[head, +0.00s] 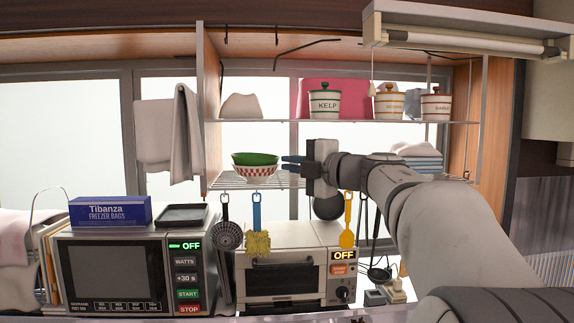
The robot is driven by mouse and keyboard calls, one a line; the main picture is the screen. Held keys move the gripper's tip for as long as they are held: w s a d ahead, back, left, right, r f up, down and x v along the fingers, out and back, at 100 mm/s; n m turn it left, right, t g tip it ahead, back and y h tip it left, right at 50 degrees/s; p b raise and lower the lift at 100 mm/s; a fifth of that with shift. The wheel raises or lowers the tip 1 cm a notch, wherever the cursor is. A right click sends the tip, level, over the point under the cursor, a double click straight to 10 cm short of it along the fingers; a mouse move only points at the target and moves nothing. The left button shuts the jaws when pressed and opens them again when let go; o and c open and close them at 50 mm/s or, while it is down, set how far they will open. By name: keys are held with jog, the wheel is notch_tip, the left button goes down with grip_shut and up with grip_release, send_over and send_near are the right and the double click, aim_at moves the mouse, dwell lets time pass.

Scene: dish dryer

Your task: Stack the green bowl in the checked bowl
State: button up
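The green bowl (255,158) is upright and sits in the top of the checked bowl (254,172), which is red and white. The checked bowl stands on the lower wire rack (224,183). My gripper (285,164) is just right of the bowls, with its blue fingers pointing left toward them. A gap shows between the two fingers, and the gripper looks empty. I cannot tell from this view whether a fingertip touches a bowl rim.
Lidded jars, one marked KELP (324,104), stand on the upper shelf (340,121) above. Utensils such as a skimmer (229,236) and a yellow ladle (347,238) hang under the rack. A microwave (112,272) and a toaster oven (285,280) stand below. A towel (160,135) hangs at left.

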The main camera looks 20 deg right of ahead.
aim_at(264, 161)
jog(key=o, duration=0.5)
jog(key=shift+w+a+n, duration=0.1)
jog(key=shift+w+n, duration=0.4)
jog(key=shift+n, duration=0.5)
jog(key=shift+c, duration=0.2)
jog(key=shift+o, duration=1.1)
jog(key=w+n, duration=0.1)
jog(key=n, duration=0.1)
jog(key=shift+w+a+n, duration=0.15)
jog(key=shift+n, duration=0.25)
jog(key=w+a+n, duration=0.1)
jog(key=w+n, duration=0.2)
jog(key=n, duration=0.4)
jog(key=w+a+n+p, duration=0.1)
jog(key=w+n, duration=0.2)
jog(key=n, duration=0.4)
jog(key=w+a+n, duration=0.1)
jog(key=w+n, duration=0.2)
jog(key=n, duration=0.4)
jog(key=shift+w+a+f+n+p, duration=0.15)
jog(key=shift+a+f+n+p, duration=0.1)
jog(key=shift+f+n+p, duration=0.1)
